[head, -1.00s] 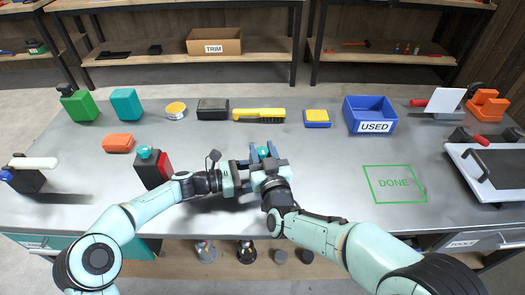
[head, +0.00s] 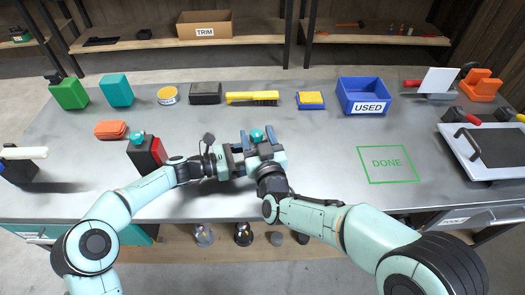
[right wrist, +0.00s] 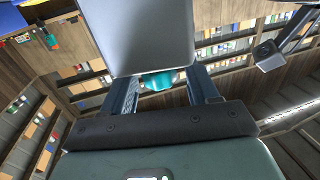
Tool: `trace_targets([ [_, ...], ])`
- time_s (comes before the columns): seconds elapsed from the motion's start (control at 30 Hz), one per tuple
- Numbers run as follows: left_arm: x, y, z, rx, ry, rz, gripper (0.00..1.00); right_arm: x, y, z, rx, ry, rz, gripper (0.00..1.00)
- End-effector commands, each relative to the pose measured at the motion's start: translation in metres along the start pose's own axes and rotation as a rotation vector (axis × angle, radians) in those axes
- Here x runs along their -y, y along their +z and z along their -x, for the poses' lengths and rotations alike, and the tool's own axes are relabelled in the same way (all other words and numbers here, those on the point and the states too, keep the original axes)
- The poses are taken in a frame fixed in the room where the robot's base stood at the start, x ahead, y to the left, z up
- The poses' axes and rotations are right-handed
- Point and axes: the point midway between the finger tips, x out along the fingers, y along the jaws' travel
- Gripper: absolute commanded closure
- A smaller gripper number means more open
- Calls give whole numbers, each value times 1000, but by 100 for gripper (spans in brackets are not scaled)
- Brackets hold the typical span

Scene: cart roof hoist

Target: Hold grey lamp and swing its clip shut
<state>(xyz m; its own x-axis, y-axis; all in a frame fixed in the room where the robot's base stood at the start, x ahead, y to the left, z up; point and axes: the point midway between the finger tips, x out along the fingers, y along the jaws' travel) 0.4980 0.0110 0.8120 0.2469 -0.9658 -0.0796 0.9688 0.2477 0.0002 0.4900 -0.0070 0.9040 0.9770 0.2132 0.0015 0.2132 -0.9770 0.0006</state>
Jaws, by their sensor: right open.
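My right gripper (head: 257,139) is over the middle of the bench with its two blue fingers open and pointing to the far side. A teal knob (head: 256,135) sits between them; it also shows between the fingers in the right wrist view (right wrist: 160,80). A smooth grey block (right wrist: 150,35), which looks like the grey lamp, fills the top middle of the right wrist view, just beyond the fingers. My left gripper (head: 226,161) comes in from the left, close against the right one. Its fingertips and any grip are hidden. The clip cannot be made out clearly.
A black and red block (head: 147,153) stands left of my left gripper. A blue USED bin (head: 368,107), yellow brush (head: 252,97) and other items line the far side. The green DONE square (head: 387,163) at right is empty. A white tray (head: 470,163) lies beyond it.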

Motion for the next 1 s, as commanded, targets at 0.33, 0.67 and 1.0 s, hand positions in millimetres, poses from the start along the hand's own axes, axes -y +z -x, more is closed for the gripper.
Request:
trace_targets([
  [0.33,0,-1,0,-2,2,1,56,0,-1,72,0,-2,-3,41],
  [0.67,-1,-1,0,-1,2,1,56,0,-1,108,-1,-1,-1,41],
  [1.0,-1,-1,1,-1,2,1,56,1,0,109,0,-1,0,41],
])
